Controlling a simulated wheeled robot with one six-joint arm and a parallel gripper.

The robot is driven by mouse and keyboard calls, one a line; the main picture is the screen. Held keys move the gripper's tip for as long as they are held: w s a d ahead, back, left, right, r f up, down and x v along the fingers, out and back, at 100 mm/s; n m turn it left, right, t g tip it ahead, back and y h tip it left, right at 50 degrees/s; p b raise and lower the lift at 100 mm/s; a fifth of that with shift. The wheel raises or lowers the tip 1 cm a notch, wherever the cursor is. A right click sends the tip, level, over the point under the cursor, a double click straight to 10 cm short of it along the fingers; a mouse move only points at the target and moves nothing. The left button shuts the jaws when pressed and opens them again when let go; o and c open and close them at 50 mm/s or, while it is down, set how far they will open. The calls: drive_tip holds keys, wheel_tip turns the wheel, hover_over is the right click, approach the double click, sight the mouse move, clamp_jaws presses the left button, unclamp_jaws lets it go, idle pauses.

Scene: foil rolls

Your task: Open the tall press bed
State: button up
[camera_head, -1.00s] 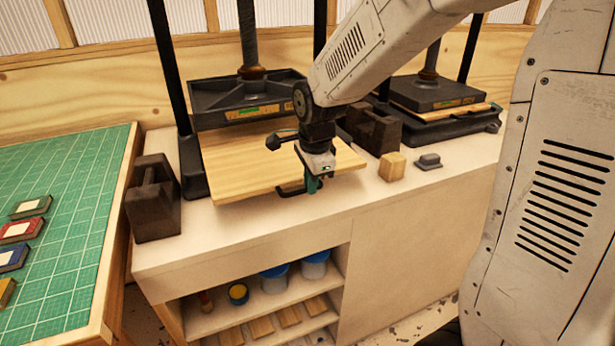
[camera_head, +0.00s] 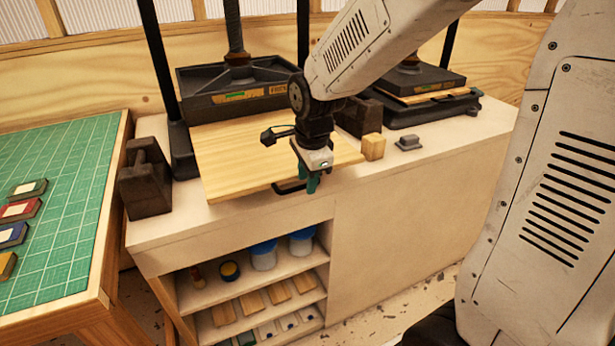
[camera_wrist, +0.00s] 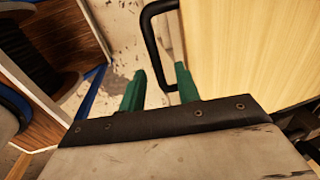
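The tall press bed is a pale wooden board (camera_head: 240,155) sticking out from under the dark platen (camera_head: 240,98) of the left press, over the counter's front. It also shows at the right in the wrist view (camera_wrist: 250,45). A black U-shaped handle (camera_wrist: 152,40) is on its front edge, also seen in the head view (camera_head: 288,187). My gripper (camera_head: 312,183) is at this handle. In the wrist view my two green fingers (camera_wrist: 160,75) stand apart, with the handle's bar between them and the right finger on the board side. Contact with the bar is unclear.
A dark block (camera_head: 145,185) stands left of the press. A small wooden cube (camera_head: 373,147), a grey piece (camera_head: 408,143) and a second press (camera_head: 425,95) are at the right. A green cutting mat (camera_head: 60,200) lies on the left table. Shelves below hold blue-lidded tubs (camera_head: 263,258).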

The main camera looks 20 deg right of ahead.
wheel_tip(320, 180, up, 8)
drive_tip(key=s, duration=0.1)
drive_tip(key=shift+s+f, duration=0.15)
drive_tip(key=shift+s, duration=0.05)
idle(0.4)
idle(0.3)
drive_tip(key=s+d+r+n, duration=0.1)
drive_tip(key=s+r+n, duration=0.1)
drive_tip(key=s+n, duration=1.6)
drive_tip(key=s, duration=0.4)
drive_tip(key=shift+s+d+r+g, duration=0.2)
drive_tip(key=shift+s+d+g, duration=0.15)
drive_tip(key=shift+d+g, duration=0.05)
